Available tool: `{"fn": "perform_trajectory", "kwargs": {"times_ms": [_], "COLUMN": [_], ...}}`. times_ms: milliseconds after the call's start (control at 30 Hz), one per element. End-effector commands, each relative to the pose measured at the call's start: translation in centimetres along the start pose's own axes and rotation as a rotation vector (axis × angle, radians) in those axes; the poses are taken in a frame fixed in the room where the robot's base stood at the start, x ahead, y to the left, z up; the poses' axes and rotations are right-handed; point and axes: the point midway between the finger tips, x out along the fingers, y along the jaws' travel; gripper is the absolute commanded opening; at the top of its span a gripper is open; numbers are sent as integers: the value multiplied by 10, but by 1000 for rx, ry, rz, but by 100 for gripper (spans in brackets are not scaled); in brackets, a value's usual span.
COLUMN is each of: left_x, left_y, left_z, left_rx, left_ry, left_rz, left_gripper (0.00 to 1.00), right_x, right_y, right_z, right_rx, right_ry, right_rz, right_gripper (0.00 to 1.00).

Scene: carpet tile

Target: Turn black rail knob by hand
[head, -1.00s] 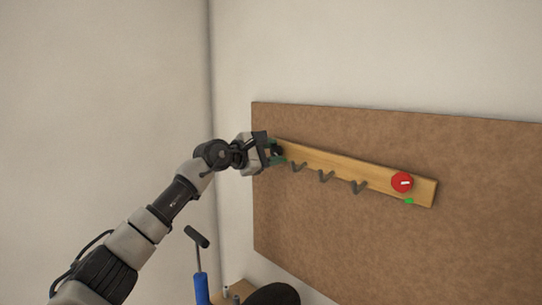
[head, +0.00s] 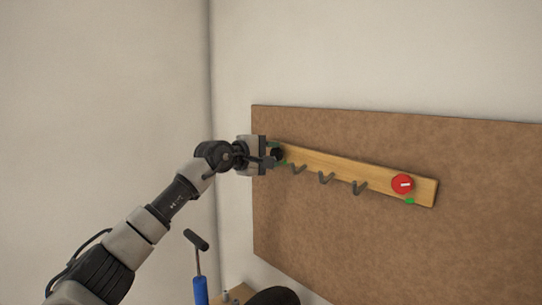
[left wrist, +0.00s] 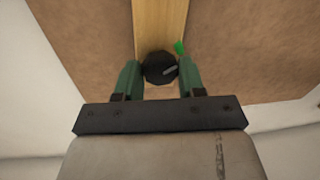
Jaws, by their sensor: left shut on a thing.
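The black knob (head: 277,154) sits at the left end of the wooden rail (head: 325,164) in the head view. My left gripper (head: 272,153) is at the knob. In the left wrist view its green fingers (left wrist: 159,75) stand on both sides of the knob, shut on it. A small green mark (left wrist: 180,48) shows beside the rail, up and right of the knob. My right gripper is not in view.
A red knob (head: 402,184) with a white line sits at the rail's right end, a green mark (head: 409,201) below it. The brown board (head: 470,160) is otherwise bare.

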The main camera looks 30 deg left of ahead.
Motion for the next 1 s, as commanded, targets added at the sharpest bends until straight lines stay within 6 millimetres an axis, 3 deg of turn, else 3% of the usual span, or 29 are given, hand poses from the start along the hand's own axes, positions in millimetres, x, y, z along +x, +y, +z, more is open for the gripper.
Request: {"fn": "perform_trajectory", "kwargs": {"times_ms": [300,333,500,833,1000], "left_x": [0,0,0,-4,-30], "left_y": [-1,-1,-1,-2,-5], "left_z": [0,0,0,-1,-2], "left_rx": [2,1,1,0,4], "left_ry": [0,0,0,1,2], "left_rz": [-3,-3,-2,0,0], "left_gripper": [16,41,65,65,65], "right_x": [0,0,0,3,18], "right_y": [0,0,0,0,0], "right_z": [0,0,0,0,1], "right_rx": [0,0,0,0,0], "right_ry": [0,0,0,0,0], "right_rz": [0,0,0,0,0], "right_gripper": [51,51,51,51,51]}}
